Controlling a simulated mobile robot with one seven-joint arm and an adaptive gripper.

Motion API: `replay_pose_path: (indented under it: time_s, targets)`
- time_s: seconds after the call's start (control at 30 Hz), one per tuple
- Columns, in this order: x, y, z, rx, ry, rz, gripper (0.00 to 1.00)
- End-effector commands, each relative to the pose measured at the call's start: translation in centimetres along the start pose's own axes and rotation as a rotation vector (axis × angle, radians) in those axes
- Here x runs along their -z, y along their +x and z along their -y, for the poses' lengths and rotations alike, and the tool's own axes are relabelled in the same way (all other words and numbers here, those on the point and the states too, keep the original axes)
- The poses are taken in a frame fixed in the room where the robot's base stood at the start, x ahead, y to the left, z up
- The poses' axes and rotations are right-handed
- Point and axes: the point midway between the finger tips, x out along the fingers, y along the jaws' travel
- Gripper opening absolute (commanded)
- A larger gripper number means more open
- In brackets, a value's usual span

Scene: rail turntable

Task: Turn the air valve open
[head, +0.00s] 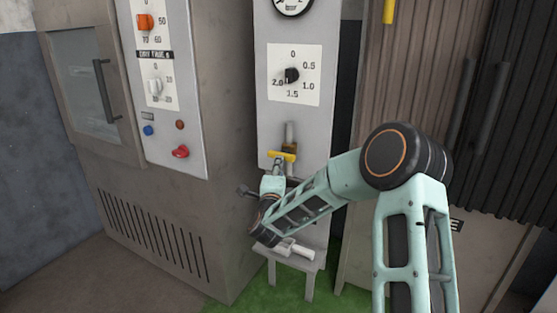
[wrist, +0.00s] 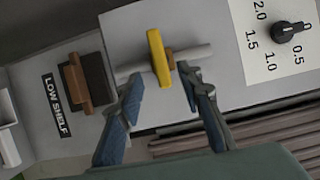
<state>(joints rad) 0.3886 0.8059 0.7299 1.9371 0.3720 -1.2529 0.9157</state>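The air valve has a yellow handle (head: 284,155) on a grey vertical pipe (head: 290,133) on the narrow light panel. The handle lies crosswise to the pipe. In the wrist view the yellow handle (wrist: 157,56) also crosses the grey pipe (wrist: 195,53), with a brown valve body behind it. My gripper (wrist: 163,80) is open, its two blue fingers apart on either side of the handle's near end. I cannot tell whether either finger touches it. In the head view my gripper (head: 275,178) is just below the handle, partly hidden by my arm.
A black dial (head: 291,75) and a gauge (head: 293,4) sit above the valve. A brown block (wrist: 86,82) is beside a LOW SHELF label (wrist: 55,104). A small stand (head: 309,263) is below. Cabinets stand left and right.

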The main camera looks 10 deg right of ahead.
Motion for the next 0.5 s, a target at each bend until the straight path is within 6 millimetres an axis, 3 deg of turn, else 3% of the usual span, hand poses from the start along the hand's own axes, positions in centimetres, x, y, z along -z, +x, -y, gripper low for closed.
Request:
replay_pose_path:
  time_s: [0.5]
  targets:
    - [-0.1,8.0,-0.2,-0.001,-0.002,0.002,0.33]
